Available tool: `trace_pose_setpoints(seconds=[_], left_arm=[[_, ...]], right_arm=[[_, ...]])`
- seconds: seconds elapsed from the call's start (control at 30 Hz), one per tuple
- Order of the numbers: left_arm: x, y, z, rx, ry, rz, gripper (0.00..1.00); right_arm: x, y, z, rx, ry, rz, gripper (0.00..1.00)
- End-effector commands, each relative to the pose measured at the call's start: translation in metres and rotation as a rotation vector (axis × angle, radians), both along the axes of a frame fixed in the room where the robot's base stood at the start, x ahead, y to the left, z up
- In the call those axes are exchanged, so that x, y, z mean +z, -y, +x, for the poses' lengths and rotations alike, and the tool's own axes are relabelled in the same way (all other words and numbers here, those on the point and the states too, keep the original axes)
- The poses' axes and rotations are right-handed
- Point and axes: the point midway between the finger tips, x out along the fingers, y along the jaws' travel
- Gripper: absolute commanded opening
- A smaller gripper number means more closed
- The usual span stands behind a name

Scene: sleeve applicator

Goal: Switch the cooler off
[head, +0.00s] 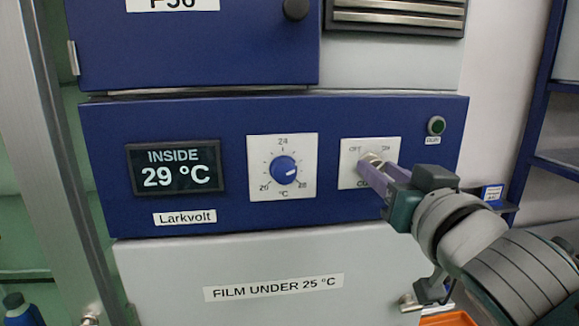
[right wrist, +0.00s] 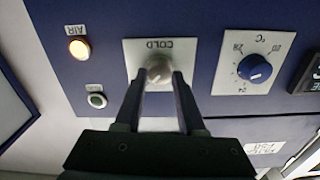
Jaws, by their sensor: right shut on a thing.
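The cooler's blue control panel (head: 235,215) carries a white switch plate (head: 347,181) marked OFF at left and ON at right, with COLD below, partly hidden by my gripper. A pale metal switch knob (head: 371,160) sits on it. My right gripper (head: 373,169) reaches in from the lower right and is shut on the switch knob. In the right wrist view, upside down, the fingers (right wrist: 158,82) hold the knob (right wrist: 159,69) from both sides. Which way the switch points cannot be told. My left gripper is not in view.
A display (head: 175,166) reads INSIDE 29 °C. A blue temperature dial (head: 285,170) sits left of the switch. A small green lamp (head: 437,125) is at the upper right. A lit AIR lamp (right wrist: 79,48) shows in the wrist view. A door below reads FILM UNDER 25 °C (head: 273,288).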

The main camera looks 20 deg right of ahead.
Motion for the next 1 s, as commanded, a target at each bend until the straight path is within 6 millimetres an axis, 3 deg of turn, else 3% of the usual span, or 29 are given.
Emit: trace_pose_setpoints(seconds=[0.47,1.0], left_arm=[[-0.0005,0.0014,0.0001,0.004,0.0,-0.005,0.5],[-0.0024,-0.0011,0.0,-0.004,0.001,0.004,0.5]], right_arm=[[0.0005,-0.0007,0.0003,0.001,-0.024,-0.109,0.0],[0.0005,-0.0021,0.0006,0.001,-0.135,-0.579,0.0]])
